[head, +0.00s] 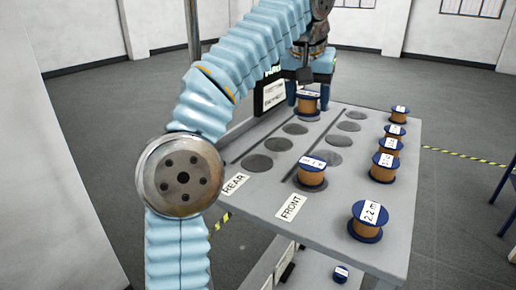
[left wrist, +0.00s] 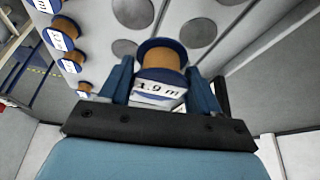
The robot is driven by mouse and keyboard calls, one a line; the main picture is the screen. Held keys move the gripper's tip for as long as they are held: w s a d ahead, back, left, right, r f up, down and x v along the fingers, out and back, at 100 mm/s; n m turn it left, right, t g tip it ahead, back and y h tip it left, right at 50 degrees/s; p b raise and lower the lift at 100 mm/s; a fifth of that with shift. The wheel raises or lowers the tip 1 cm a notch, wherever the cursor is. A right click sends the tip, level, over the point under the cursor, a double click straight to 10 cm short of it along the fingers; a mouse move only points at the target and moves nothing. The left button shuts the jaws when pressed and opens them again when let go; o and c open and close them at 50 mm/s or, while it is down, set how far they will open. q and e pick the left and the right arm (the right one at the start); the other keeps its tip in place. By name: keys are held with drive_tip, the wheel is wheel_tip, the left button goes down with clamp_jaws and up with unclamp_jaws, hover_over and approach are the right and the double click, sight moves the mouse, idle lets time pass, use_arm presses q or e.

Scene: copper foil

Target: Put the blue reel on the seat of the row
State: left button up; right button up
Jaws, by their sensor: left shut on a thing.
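My left gripper (head: 307,87) is shut on a blue reel (head: 308,104) with copper-coloured winding, at the far end of the REAR row. In the left wrist view the reel (left wrist: 161,72) sits between the two blue fingers (left wrist: 164,90), its label reading 1.9 m. I cannot tell whether its base touches the table. Bare round grey seats of the REAR row (head: 279,144) lie nearer. Another blue reel (head: 312,175) stands on the nearest FRONT row seat, with bare seats (head: 340,141) behind it. My right gripper is out of view.
Several blue-flanged reels stand along the table's right side, the nearest (head: 368,222) labelled 2.2 m. A small reel (head: 341,273) is on a lower shelf. REAR (head: 235,184) and FRONT (head: 291,207) labels mark the near edge. A dark groove separates the rows.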

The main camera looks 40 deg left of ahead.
use_arm(q)
drive_tip(key=s+a, duration=0.1)
drive_tip(key=s+a+f, duration=0.1)
drive_tip(key=s, duration=0.1)
drive_tip(key=s+a+f, duration=0.1)
drive_tip(key=a, duration=0.1)
drive_tip(key=shift+s+a+f, duration=0.1)
drive_tip(key=shift+s+f, duration=0.05)
drive_tip(key=shift+f, duration=0.1)
drive_tip(key=b, duration=0.1)
hover_over(260, 159)
drive_tip(key=s, duration=0.1)
drive_tip(key=f, duration=0.5)
drive_tip(key=shift+d+f, duration=0.2)
drive_tip(key=shift+d, duration=0.2)
drive_tip(key=shift+s+a+f+b, duration=0.15)
drive_tip(key=shift+f+b, duration=0.1)
drive_tip(key=shift+f, duration=0.65)
drive_tip(key=shift+s+a+f+b, duration=0.1)
drive_tip(key=shift+f+b, duration=0.1)
drive_tip(key=shift+f, duration=0.7)
drive_tip(key=o, duration=1.2)
drive_tip(key=shift+f, duration=0.1)
drive_tip(key=shift+c, duration=0.2)
drive_tip(key=p+v, duration=0.2)
drive_tip(key=v, duration=1)
